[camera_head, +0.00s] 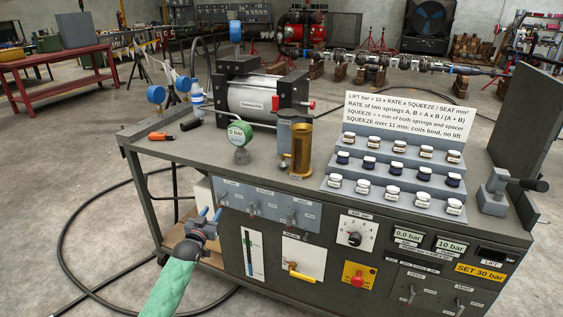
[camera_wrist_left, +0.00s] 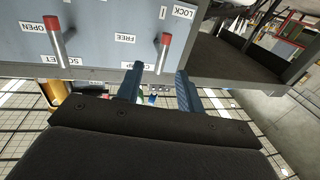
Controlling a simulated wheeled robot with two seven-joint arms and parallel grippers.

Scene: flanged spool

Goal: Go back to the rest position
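My left gripper (camera_head: 210,212) is in front of the left end of the test bench (camera_head: 150,155), with its arm in a green sleeve coming up from below. Its two blue fingers are apart, and nothing shows between them in the left wrist view (camera_wrist_left: 160,72). There a red-tipped lever (camera_wrist_left: 163,52) by the FREE and LOCK labels stands just beyond the fingertips; I cannot tell whether they touch. A second red-tipped lever (camera_wrist_left: 56,42) is to its left, by the OPEN label. My right gripper is not in view.
On the bench are a black-and-silver cylinder unit (camera_head: 250,100), a green gauge (camera_head: 239,133), a brass cylinder (camera_head: 302,148) and a stepped rack (camera_head: 392,180) of small labelled parts. A yellow-handled valve (camera_head: 300,273) is low on the front panel. Open floor (camera_head: 60,170) lies left.

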